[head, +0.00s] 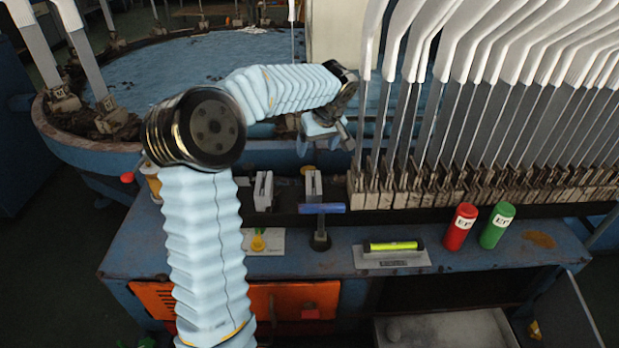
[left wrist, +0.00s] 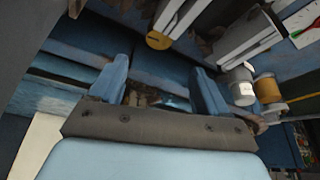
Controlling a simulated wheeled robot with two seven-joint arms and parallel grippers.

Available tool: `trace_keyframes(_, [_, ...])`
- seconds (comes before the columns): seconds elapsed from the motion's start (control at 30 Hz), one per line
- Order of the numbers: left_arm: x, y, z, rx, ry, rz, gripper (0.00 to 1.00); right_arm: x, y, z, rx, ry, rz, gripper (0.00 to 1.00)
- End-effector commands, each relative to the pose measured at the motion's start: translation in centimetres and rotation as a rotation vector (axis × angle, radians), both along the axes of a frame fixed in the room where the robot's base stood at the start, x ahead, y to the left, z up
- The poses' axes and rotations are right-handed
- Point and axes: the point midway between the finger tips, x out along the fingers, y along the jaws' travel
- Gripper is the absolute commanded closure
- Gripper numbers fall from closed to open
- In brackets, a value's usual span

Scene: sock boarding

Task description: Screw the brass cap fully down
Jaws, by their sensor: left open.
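A small round brass-coloured cap (head: 307,170) shows behind the bench's front edge, just below my left gripper (head: 323,138). In the left wrist view a brass-coloured disc (left wrist: 158,41), seemingly the same cap, lies beyond the fingertips. My left gripper (left wrist: 160,72) is open with its two blue fingers apart and nothing held between them. It appears above and apart from the cap. What the cap sits on, and its thread, cannot be made out. My right gripper is not in view.
A row of upright sock boards (head: 480,120) stands close to the right of my left gripper. Pale upright blocks (head: 263,190) and a blue T-handle (head: 320,209) are nearby. A red bottle (head: 459,227), a green bottle (head: 497,225) and a yellow-green level (head: 393,246) rest on the bench.

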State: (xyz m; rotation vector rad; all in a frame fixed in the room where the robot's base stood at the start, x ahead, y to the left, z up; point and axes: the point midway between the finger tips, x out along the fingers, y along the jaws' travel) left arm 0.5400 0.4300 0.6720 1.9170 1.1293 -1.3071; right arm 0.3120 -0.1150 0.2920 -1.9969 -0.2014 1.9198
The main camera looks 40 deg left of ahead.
Motion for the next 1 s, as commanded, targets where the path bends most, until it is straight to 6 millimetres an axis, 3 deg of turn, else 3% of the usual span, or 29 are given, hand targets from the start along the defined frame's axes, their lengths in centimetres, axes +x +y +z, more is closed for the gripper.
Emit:
trace_keyframes(0.17, [0.2,0.3,-1.2,0.004,-0.017,0.027,0.23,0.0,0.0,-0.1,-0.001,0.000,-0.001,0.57])
trace_keyframes(0.5, [1.5,2.8,-8.2,0.000,-0.014,0.027,0.23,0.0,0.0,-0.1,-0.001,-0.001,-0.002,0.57])
trace_keyframes(0.7, [2.1,4.0,-11.3,0.002,-0.016,0.026,0.23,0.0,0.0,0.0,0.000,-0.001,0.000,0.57])
trace_keyframes(1.0, [2.5,4.5,-12.7,0.003,-0.018,0.025,0.23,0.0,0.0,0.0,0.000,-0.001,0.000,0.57])
